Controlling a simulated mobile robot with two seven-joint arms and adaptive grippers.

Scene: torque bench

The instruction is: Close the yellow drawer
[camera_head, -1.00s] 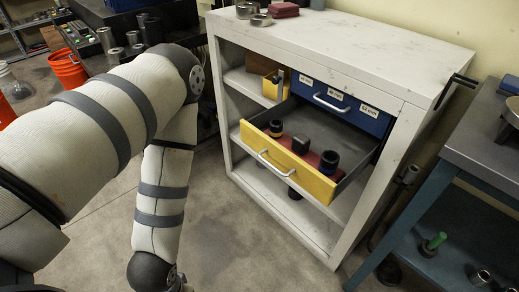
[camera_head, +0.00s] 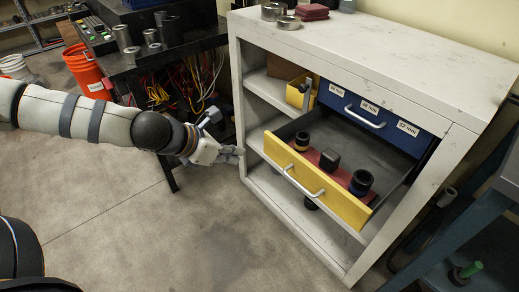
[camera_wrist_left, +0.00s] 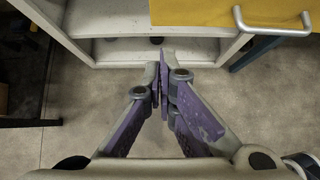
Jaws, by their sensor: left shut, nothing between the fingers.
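The yellow drawer (camera_head: 318,187) is pulled out of the white cabinet (camera_head: 345,52). It holds a red mat with dark round parts and a black block. Its pale bar handle (camera_head: 303,181) is on the front. My left gripper (camera_head: 238,154) is shut and empty, left of the drawer front and near the cabinet's left front edge, apart from the handle. In the left wrist view, my gripper's fingers (camera_wrist_left: 162,75) are together, and the yellow drawer front (camera_wrist_left: 268,14) with its handle (camera_wrist_left: 273,32) is at the upper right. My right gripper is not seen.
A blue drawer (camera_head: 367,117) above the yellow one is shut. A black bench (camera_head: 160,62) with metal cylinders stands at the left, beside an orange bucket (camera_head: 84,66). A blue table (camera_head: 455,230) stands at the right. Floor in front of the cabinet is clear.

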